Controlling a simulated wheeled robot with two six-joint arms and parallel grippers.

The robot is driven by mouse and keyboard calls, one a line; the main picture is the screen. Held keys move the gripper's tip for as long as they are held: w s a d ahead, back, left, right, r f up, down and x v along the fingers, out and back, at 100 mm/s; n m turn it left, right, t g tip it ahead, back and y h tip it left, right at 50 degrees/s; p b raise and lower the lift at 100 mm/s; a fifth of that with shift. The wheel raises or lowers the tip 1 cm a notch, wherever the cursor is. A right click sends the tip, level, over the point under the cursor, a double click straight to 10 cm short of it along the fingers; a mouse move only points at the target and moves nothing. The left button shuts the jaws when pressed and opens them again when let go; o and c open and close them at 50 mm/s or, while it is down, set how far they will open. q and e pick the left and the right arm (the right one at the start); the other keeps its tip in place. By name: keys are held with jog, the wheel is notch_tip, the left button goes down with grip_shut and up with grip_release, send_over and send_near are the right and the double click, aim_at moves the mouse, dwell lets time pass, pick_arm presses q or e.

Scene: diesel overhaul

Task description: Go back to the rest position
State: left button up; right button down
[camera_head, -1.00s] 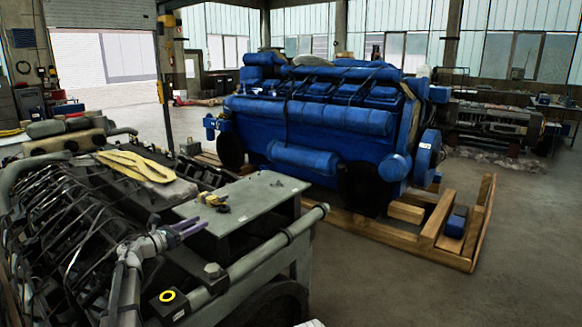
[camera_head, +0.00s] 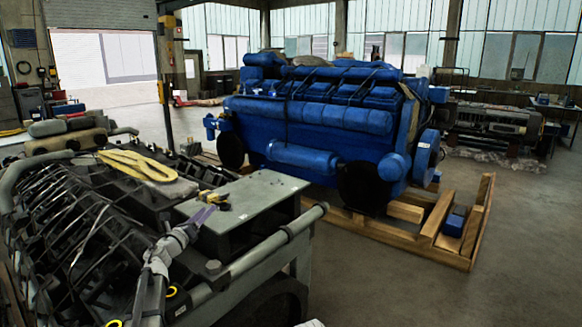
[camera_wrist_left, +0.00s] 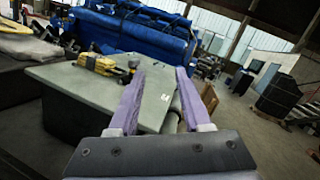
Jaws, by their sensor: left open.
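My left gripper (camera_head: 204,214) has purple fingers and is over the near engine, by the front left edge of the grey metal plate (camera_head: 262,191). In the left wrist view its fingers (camera_wrist_left: 159,90) are spread apart with nothing between them. A yellow and black tool (camera_head: 214,200) lies on the plate beyond the fingertips; it also shows in the left wrist view (camera_wrist_left: 106,65), apart from the fingers. My right gripper is not in view.
The dark near engine (camera_head: 75,225) fills the lower left, with a yellow strap (camera_head: 140,165) on top. A grey rail (camera_head: 262,258) runs along its near side. A blue engine (camera_head: 310,115) stands behind on a wooden pallet (camera_head: 445,240). The floor at lower right is clear.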

pick_arm(q)
jog(key=s+d+f+n+g+y, duration=0.5)
jog(key=s+f+n, duration=0.3)
jog(key=n, duration=0.5)
jog(key=s+d+f+n+g+y, duration=0.3)
jog(key=s+d+f+n+y, duration=0.25)
jog(key=s+f+n, duration=0.5)
jog(key=s+d+f+n+g, duration=0.2)
jog(key=s+d+g, duration=0.1)
jog(key=s, duration=0.5)
jog(key=s+d+f+n+g+h, duration=0.1)
jog(key=s+d+f+n+g, duration=0.1)
jog(key=s, duration=0.7)
jog(key=s+d+f+n+g+h, duration=0.1)
jog(key=s+d+f+n+g, duration=0.1)
jog(key=s+d+n+g, duration=0.2)
jog(key=s+d+g, duration=0.1)
jog(key=s+d, duration=0.2)
jog(key=s, duration=0.2)
jog(key=shift+f, duration=0.2)
jog(key=shift+a, duration=0.1)
